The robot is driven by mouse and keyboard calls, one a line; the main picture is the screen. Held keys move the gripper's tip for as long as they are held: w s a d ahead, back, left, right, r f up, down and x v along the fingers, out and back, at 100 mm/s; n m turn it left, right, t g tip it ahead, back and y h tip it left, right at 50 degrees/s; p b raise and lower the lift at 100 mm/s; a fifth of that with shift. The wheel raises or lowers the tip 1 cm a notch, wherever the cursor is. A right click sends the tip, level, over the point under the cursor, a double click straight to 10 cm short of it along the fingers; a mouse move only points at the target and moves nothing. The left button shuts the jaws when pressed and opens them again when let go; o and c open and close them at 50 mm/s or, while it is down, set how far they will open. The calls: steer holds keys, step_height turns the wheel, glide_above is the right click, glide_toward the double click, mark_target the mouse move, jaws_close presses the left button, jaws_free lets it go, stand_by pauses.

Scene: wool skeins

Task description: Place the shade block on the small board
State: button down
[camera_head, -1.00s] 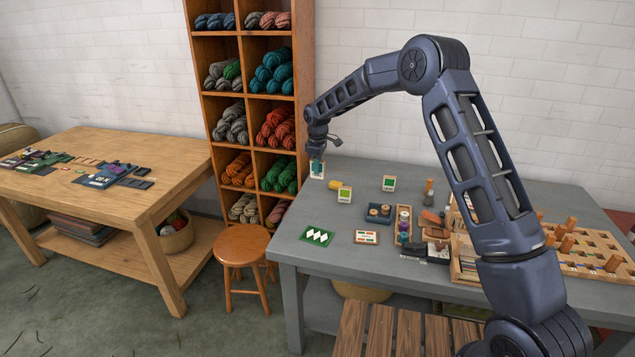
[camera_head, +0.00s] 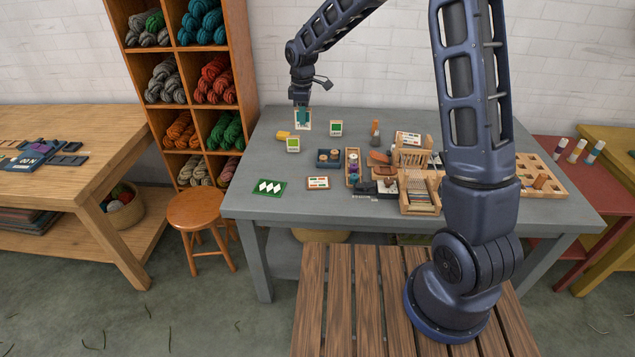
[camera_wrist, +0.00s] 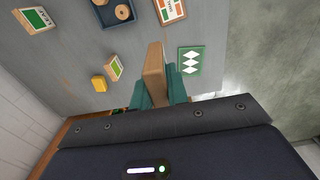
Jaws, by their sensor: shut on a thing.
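My gripper (camera_head: 302,112), with teal fingers, is shut on a thin wooden-edged block (camera_head: 298,125), which I take to be the shade block. It is held upright at the far left part of the grey table; any gap beneath is unclear. In the wrist view the block (camera_wrist: 155,75) shows edge-on between the fingers. A small green board with white diamonds (camera_head: 268,187) lies at the table's front left, and also shows in the wrist view (camera_wrist: 190,65). A small wooden-edged board with coloured stripes (camera_head: 317,183) lies beside it. Which is the small board I cannot tell.
Two green-faced blocks (camera_head: 293,145) (camera_head: 336,128) and a yellow block (camera_head: 283,135) stand near my gripper. A dark tray (camera_head: 328,158), a narrow wooden box (camera_head: 353,168) and a small loom (camera_head: 418,190) are further right. The tabletop around the green board is mostly clear.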

steer(key=s+d, duration=0.3)
steer(key=d, duration=0.2)
glide_above(318, 182)
step_height(318, 182, down, 20)
steer(key=shift+f, duration=0.2)
steer(key=shift+f, duration=0.15)
steer(key=c, duration=1.4)
jaws_free()
steer(key=shift+o, duration=0.2)
